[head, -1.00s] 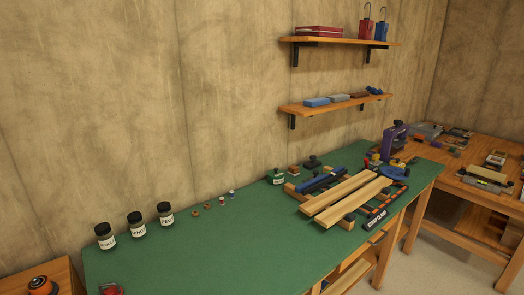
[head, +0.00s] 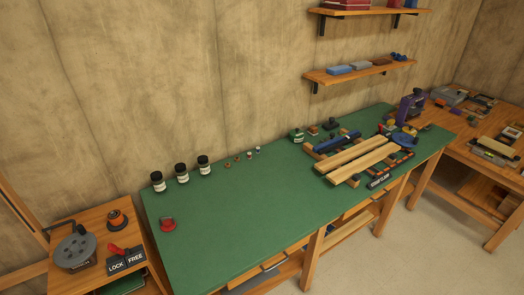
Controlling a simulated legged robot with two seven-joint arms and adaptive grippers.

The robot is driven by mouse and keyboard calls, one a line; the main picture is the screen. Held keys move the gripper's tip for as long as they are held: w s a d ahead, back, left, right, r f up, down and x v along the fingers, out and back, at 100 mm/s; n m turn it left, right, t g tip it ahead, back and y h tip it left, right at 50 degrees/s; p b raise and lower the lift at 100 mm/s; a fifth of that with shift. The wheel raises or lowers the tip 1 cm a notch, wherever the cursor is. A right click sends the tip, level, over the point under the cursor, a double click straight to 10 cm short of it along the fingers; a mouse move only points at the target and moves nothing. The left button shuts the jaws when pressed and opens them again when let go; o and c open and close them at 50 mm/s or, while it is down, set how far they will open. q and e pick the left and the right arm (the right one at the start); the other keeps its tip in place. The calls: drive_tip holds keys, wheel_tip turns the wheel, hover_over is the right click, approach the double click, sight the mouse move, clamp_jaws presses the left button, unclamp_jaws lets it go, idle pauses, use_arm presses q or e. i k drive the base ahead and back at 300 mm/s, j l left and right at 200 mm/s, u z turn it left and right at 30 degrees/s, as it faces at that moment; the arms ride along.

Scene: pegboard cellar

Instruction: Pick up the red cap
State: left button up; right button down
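A small red object (head: 168,224), which looks like the red cap, lies on the near left part of the green bench top (head: 235,225). It is small, and its exact shape is hard to tell. Nothing touches it, and there is bare green surface around it. Neither of my grippers shows in the head view.
Several dark-lidded jars (head: 182,173) stand behind the red object, with small pieces right of them. Wooden boards (head: 362,160) and clamps fill the bench's right end. A side table (head: 92,222) at left holds a grey reel (head: 75,250), an orange-and-black spool (head: 118,220) and a red lever (head: 113,250).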

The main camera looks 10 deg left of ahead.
sight(168, 225)
drive_tip(key=u, duration=1.55)
